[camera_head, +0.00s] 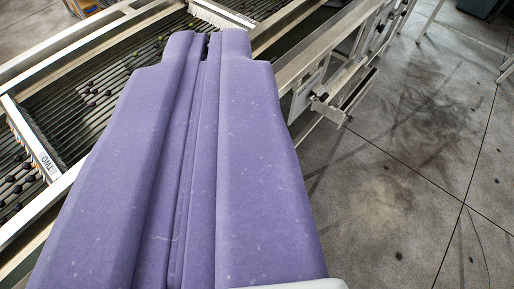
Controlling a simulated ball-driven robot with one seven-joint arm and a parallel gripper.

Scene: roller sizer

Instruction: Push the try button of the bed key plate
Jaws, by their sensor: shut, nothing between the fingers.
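My gripper (208,42) fills the middle of the view, seen from behind as a large purple body with its two fingers side by side at the top. It is shut and empty, and points toward the far part of the roller bed. A pale plate (303,95) hangs on the side of the machine frame, right of my gripper. I cannot tell whether it is the bed key plate. No try button can be made out, and my gripper hides part of the machine.
The roller bed (75,108) with small dark round fruits lies to the left, crossed by a pale bar with lettering (32,140). A white brush strip (222,14) is at the top. A metal side chute (345,92) juts out right. Stained floor (400,190) is open at right.

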